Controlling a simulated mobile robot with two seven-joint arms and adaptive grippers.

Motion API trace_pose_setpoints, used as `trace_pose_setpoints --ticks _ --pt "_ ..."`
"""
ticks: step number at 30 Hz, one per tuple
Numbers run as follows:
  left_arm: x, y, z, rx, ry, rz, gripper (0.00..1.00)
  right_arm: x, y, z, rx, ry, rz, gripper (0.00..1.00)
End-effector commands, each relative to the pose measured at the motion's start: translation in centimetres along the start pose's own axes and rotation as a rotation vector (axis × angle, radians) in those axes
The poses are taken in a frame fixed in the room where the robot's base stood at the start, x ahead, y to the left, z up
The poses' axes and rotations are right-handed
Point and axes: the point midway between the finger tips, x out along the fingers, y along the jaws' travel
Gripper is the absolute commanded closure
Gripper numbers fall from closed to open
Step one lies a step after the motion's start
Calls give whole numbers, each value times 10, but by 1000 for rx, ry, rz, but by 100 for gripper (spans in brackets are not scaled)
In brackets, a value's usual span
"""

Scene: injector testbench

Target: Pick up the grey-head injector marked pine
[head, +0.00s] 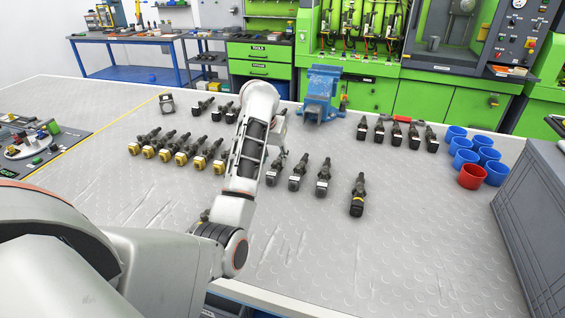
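Several injectors lie on the grey bench (400,240). Three with greyish heads lie right of my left forearm: a left one (275,170), a middle one (298,173) and a right one (323,178). Their marks are too small to read, so I cannot tell which is pine. My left arm reaches across the bench, and its wrist hides part of the rows. My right gripper is not in view.
Yellow-head injectors (181,150) lie left of my arm, with dark ones (204,106) behind. One yellow-banded injector (358,196) lies apart. More dark injectors (397,132) lie back right, near blue cups (465,158) and a red cup (471,177). A blue vise (321,92) stands behind.

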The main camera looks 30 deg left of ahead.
Motion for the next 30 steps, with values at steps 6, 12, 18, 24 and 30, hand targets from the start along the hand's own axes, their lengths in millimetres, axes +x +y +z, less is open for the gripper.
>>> trace_pose_setpoints --ticks 6,12,18,24,30 --pt "18 -2 1 0 -2 -3 61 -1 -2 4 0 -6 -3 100" --pt "46 -3 1 0 -3 -4 61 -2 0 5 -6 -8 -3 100" --pt "64 -2 0 0 -1 -2 61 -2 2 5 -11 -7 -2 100" --pt "64 -1 0 0 -1 -1 61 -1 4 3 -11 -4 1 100" --pt "64 -1 0 0 0 -1 100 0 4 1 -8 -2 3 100"
